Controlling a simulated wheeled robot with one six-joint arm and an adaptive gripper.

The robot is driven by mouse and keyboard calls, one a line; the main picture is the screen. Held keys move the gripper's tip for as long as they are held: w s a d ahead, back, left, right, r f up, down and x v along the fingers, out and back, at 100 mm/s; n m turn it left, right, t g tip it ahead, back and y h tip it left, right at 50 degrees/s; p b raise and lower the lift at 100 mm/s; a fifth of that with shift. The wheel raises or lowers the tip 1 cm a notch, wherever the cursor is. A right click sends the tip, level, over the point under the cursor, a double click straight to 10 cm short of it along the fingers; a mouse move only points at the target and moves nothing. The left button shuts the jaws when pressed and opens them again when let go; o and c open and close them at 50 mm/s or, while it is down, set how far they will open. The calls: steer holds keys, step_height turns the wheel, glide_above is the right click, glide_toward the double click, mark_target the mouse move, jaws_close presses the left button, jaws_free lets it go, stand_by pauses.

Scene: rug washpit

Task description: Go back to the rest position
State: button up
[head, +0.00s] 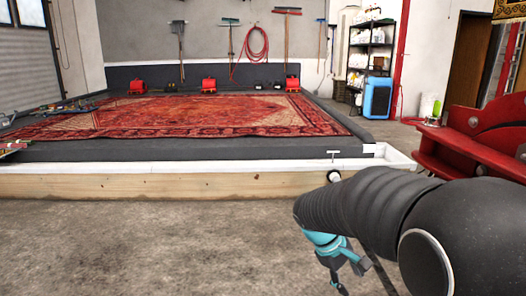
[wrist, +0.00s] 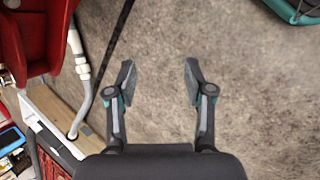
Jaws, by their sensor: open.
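My gripper (wrist: 158,84) is open and empty in the wrist view, its two fingers wide apart above bare concrete floor. In the head view my gripper (head: 352,268) hangs low at the lower right, in front of the pit's wooden edge, partly hidden by my dark arm. No object is between the fingers.
A red patterned rug (head: 190,117) lies in the wash pit, bounded by a white-topped wooden curb (head: 150,184). Red shelving (head: 480,140) stands at the right. A white pipe with a grey hose (wrist: 82,75) shows in the wrist view. The floor (head: 130,245) in front is clear.

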steer(key=s+a+r+m+t+y, duration=0.2)
steer(key=s+r+m+t+y, duration=0.1)
steer(key=s, duration=0.6)
steer(key=s+a+r+m+t+y, duration=0.2)
steer(key=s+a+r+m, duration=0.1)
steer(key=s, duration=0.7)
steer(key=shift+s+r+m+t+y, duration=0.15)
steer(key=shift+r+m+t+y, duration=0.3)
steer(key=shift+r, duration=0.5)
